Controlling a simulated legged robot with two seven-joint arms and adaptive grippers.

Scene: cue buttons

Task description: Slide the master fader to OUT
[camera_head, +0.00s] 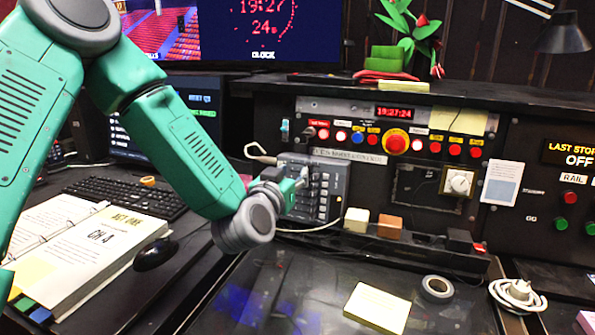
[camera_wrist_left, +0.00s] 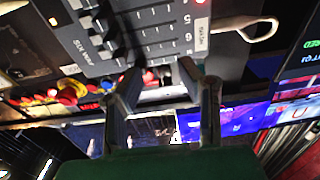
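In the left wrist view the console (camera_wrist_left: 150,20) appears upside down, with a row of dark fader knobs, printed numbers and a small white label (camera_wrist_left: 202,27). I cannot tell which knob is the master fader or read an OUT mark. My left gripper (camera_head: 302,180) is at the console's left part and hides some of it. In the wrist view its two fingers (camera_wrist_left: 160,75) are apart, close to the console's edge, with no knob clearly between them.
A row of red, white and blue buttons (camera_head: 395,141) runs above and right of the console. A cream block (camera_head: 356,220) and an orange block (camera_head: 390,226) sit below it. A grey hook (camera_head: 260,154) and a white cable (camera_head: 310,229) are close to the gripper.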

